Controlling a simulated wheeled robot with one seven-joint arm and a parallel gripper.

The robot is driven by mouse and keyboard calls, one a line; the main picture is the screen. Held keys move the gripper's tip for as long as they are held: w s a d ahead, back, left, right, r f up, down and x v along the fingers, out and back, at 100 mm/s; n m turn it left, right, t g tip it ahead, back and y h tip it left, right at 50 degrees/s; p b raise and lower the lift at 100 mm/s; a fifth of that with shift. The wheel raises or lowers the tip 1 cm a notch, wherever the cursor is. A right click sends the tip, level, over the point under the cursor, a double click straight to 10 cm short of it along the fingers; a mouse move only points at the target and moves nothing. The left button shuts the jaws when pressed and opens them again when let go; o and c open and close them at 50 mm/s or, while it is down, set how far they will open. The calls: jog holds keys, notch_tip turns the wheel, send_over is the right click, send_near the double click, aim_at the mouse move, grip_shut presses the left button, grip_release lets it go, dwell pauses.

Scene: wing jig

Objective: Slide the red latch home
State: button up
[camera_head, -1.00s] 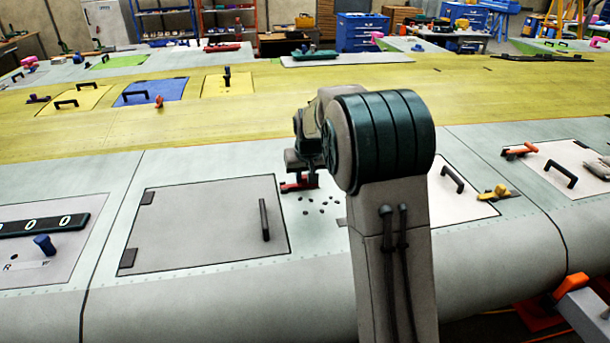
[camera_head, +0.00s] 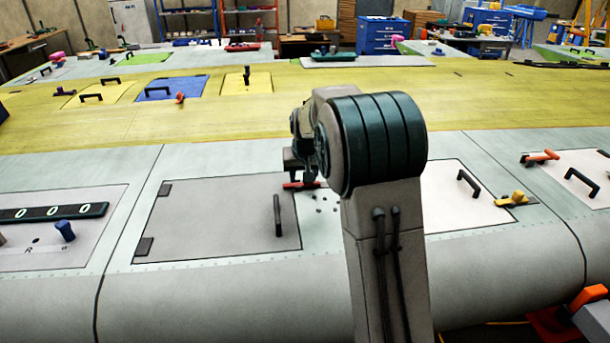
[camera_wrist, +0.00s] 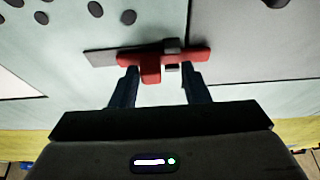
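The red latch (camera_head: 301,185) sits at the upper right corner of the grey hatch panel (camera_head: 220,215). In the wrist view, the red latch (camera_wrist: 190,56) is a bar on a dark base plate (camera_wrist: 100,57), with a short tab between my fingers. Its right end reaches over the edge of the grey panel (camera_wrist: 255,50). My gripper (camera_wrist: 160,72) is open, with its fingers apart on either side of the tab; a gap shows on the right. In the head view my gripper (camera_head: 303,174) is right above the latch, partly hidden by my arm.
A black handle (camera_head: 278,215) stands on the panel near its right edge. Several dark holes (camera_wrist: 95,9) lie beside the latch. A white panel with a handle (camera_head: 468,184) and a yellow latch (camera_head: 516,198) lies to the right. The wing skin in front is bare.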

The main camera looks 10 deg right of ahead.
jog(key=shift+d, duration=0.25)
jog(key=shift+r, duration=0.15)
jog(key=b+v, duration=0.2)
jog(key=v, duration=1.1)
jog(key=shift+r, duration=0.2)
jog(key=shift+s+a, duration=0.1)
jog(key=s+f, duration=0.3)
jog(key=s, duration=0.7)
jog(key=s+f, duration=0.4)
jog(key=s, duration=0.7)
jog(key=s+f+g, duration=0.1)
jog(key=s+f, duration=0.2)
jog(key=s, duration=0.7)
jog(key=shift+s+a+f+n, duration=0.2)
jog(key=shift+s+a+n, duration=0.1)
jog(key=shift+a+n, duration=0.1)
